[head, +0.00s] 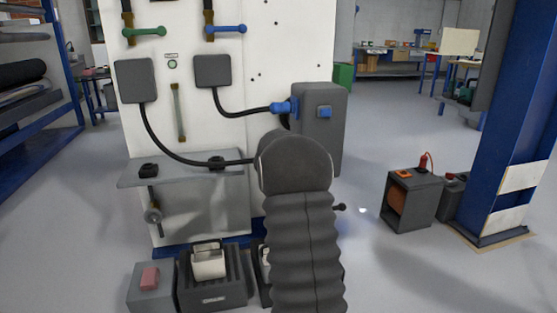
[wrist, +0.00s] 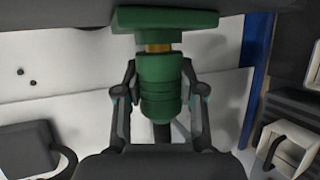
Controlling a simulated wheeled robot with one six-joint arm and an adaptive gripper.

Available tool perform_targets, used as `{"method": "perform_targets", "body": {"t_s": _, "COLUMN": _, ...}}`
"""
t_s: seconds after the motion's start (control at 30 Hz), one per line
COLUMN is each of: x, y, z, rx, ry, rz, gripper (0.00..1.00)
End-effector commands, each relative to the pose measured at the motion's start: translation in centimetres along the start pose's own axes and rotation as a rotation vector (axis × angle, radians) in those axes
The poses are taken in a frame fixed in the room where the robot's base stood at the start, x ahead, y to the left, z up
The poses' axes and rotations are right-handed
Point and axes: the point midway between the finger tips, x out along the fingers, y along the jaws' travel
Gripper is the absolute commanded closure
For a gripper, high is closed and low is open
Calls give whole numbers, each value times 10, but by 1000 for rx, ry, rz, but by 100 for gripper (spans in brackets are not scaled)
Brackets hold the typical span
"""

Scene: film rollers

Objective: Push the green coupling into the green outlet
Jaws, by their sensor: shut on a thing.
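In the wrist view the green coupling (wrist: 160,88) sits between the two fingers of my gripper (wrist: 158,70), which is shut on it. The green outlet (wrist: 165,20) is a wide green block on a dark grey housing directly in front of it. A short brass piece (wrist: 158,48) bridges the space between the two greens, in line with both. How deep it sits in the outlet I cannot tell. In the head view my arm hides the gripper, coupling and outlet. A black hose (head: 170,151) runs from the left grey box (head: 136,80) behind my arm.
A blue coupling (head: 283,107) with its own hose is at the grey housing (head: 330,145), just above my arm. A grey shelf (head: 180,172) juts from the white panel (head: 190,115). Bins (head: 213,290) stand below. The floor to the right is partly clear.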

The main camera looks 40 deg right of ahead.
Motion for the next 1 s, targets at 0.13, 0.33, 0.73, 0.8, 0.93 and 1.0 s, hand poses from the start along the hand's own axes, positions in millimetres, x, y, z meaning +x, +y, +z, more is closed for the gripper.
{"method": "perform_targets", "body": {"t_s": 0.13, "x": 1, "y": 0, "z": 3, "rx": 1, "ry": -1, "rz": 2, "gripper": 100}}
{"method": "perform_targets", "body": {"t_s": 0.33, "x": 2, "y": 0, "z": 6, "rx": 0, "ry": -2, "rz": 2, "gripper": 100}}
{"method": "perform_targets", "body": {"t_s": 0.73, "x": 2, "y": 1, "z": 7, "rx": 0, "ry": -1, "rz": 1, "gripper": 32}}
{"method": "perform_targets", "body": {"t_s": 0.8, "x": 3, "y": 0, "z": 7, "rx": 0, "ry": -1, "rz": 0, "gripper": 32}}
{"method": "perform_targets", "body": {"t_s": 0.93, "x": -2, "y": 1, "z": 7, "rx": 0, "ry": 0, "rz": 1, "gripper": 32}}
{"method": "perform_targets", "body": {"t_s": 1.0, "x": -9, "y": 2, "z": 6, "rx": 0, "ry": 0, "rz": 2, "gripper": 32}}
